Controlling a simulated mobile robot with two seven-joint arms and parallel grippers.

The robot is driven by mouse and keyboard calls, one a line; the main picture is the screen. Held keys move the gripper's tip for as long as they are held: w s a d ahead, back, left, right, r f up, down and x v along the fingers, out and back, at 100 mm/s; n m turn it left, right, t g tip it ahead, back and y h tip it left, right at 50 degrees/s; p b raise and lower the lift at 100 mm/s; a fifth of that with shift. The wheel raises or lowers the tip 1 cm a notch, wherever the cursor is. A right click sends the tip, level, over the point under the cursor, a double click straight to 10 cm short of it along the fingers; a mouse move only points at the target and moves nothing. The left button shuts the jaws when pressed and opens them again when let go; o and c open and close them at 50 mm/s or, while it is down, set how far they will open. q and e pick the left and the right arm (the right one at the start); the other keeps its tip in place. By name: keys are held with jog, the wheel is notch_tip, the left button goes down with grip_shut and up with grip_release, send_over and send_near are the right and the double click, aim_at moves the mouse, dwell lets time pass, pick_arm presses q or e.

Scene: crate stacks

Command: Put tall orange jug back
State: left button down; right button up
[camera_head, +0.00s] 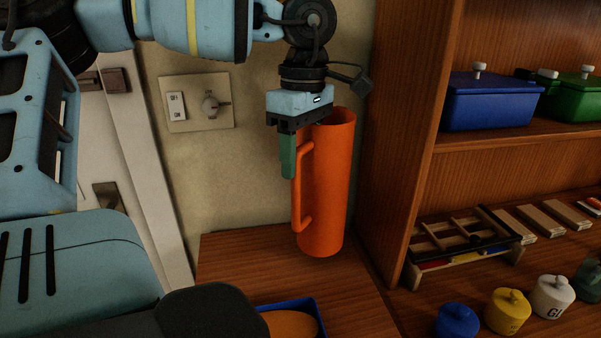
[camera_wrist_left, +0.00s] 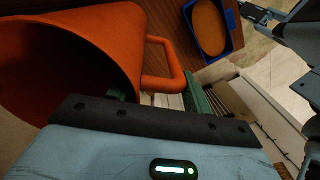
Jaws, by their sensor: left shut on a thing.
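The tall orange jug (camera_head: 328,190) is upright at the back of a wooden surface (camera_head: 228,262), beside the shelf's side panel. I cannot tell whether its base touches the wood. My left gripper (camera_head: 290,165) comes down from above at the jug's left side and is shut on its handle. In the left wrist view the jug (camera_wrist_left: 95,45) shows its open mouth at upper left. The handle passes between the green fingers of my left gripper (camera_wrist_left: 160,95).
A blue tray (camera_head: 318,310) with an orange-brown inside is near the front of the wooden surface. The shelf (camera_head: 400,130) at right holds a blue lidded box (camera_head: 490,103), green boxes, a wooden rack (camera_head: 465,245) and several small lidded pots. A wall switch plate (camera_head: 197,103) is behind.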

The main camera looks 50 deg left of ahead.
pick_arm(q)
jog(key=shift+f, duration=1.9)
jog(key=c, duration=0.6)
grip_release()
jog(key=r, duration=1.2)
jog(key=shift+w+r, duration=0.1)
jog(key=shift+w, duration=0.2)
jog(key=shift+a, duration=0.1)
